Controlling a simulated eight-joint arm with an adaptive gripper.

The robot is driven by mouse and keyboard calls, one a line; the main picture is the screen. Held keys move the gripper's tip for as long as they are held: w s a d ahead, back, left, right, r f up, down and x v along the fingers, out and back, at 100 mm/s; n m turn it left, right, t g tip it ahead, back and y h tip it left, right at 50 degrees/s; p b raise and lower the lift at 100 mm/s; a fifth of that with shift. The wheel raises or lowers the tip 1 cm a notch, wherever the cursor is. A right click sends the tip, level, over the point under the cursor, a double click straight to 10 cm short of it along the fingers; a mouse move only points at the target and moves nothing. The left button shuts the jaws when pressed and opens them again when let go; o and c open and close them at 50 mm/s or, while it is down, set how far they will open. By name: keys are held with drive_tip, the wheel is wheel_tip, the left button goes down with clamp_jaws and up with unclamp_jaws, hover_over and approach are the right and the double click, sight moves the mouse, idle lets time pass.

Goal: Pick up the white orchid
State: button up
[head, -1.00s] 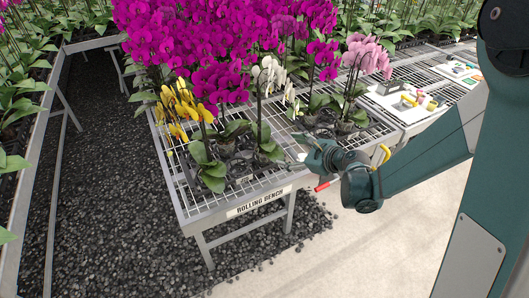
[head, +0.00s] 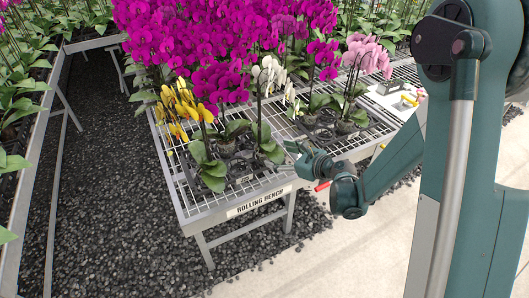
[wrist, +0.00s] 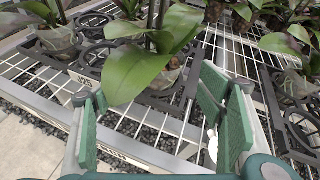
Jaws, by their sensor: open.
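The white orchid (head: 269,75) stands upright on the rolling bench (head: 222,210), near its front edge, with white blooms on a tall stem and green leaves (head: 272,150) at its base. My gripper (head: 294,157) is just right of those leaves, low over the bench's front edge, apart from the stem. In the wrist view my gripper (wrist: 155,125) has its two green-padded fingers spread wide with nothing between them. Broad green leaves (wrist: 137,65) and a pot (wrist: 170,75) lie just beyond the fingertips. The blooms are outside the wrist view.
A yellow orchid (head: 181,103) stands to the left on the same bench. Dense magenta orchids (head: 190,50) fill the back. A pink orchid (head: 368,55) stands to the right, behind my gripper. Black pot holders (wrist: 100,50) sit on the wire mesh. Dark gravel lies left of the bench.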

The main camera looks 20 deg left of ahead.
sight(272, 152)
drive_tip(key=shift+x, duration=1.15)
drive_tip(key=shift+b+x, duration=0.95)
drive_tip(key=shift+x, duration=1.7)
drive_tip(key=c, duration=1.1)
drive_tip(key=shift+r+p, duration=1.35)
drive_tip(key=shift+r, duration=3.6)
